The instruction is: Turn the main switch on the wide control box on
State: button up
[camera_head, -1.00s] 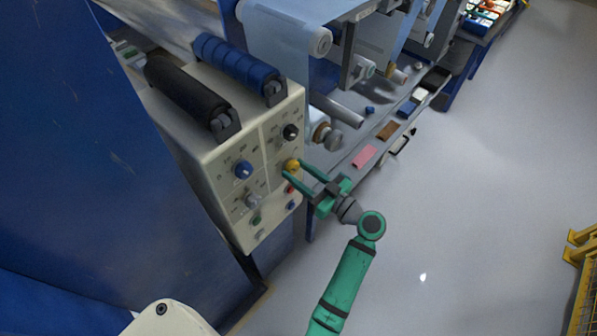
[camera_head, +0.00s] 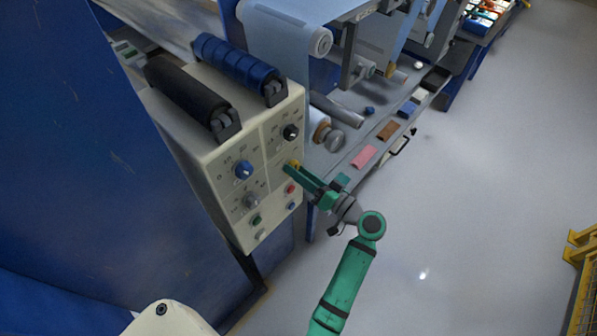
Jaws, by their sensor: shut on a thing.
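The wide control box (camera_head: 215,190) is cream-coloured and stands at the left of the head camera view, its front panel facing right. The panel carries a blue knob (camera_head: 243,170), a black knob (camera_head: 290,132), a grey knob (camera_head: 251,200) and a yellow knob (camera_head: 297,163) near its right edge. My green gripper (camera_head: 292,168) reaches in from the right and is shut on the yellow knob. The fingers look stacked along my line of sight and hide much of this knob. I cannot read its pointer or labels.
Below the yellow knob are a red button (camera_head: 291,188) and a small blue button (camera_head: 291,206). A black roller (camera_head: 185,92) and a blue roller (camera_head: 238,65) lie on top of the box. A shelf (camera_head: 345,165) runs behind my gripper.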

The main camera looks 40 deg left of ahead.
jog(key=m, duration=0.5)
jog(key=shift+m, duration=0.3)
dwell(0.4)
jog(key=o, duration=1)
jog(key=shift+o, duration=0.2)
jog(key=shift+d, duration=0.15)
jog(key=d, duration=1)
jog(key=shift+s+d, duration=0.3)
jog(key=shift+s, duration=0.1)
jog(key=shift+f+m, duration=0.15)
jog(key=shift+m, duration=0.15)
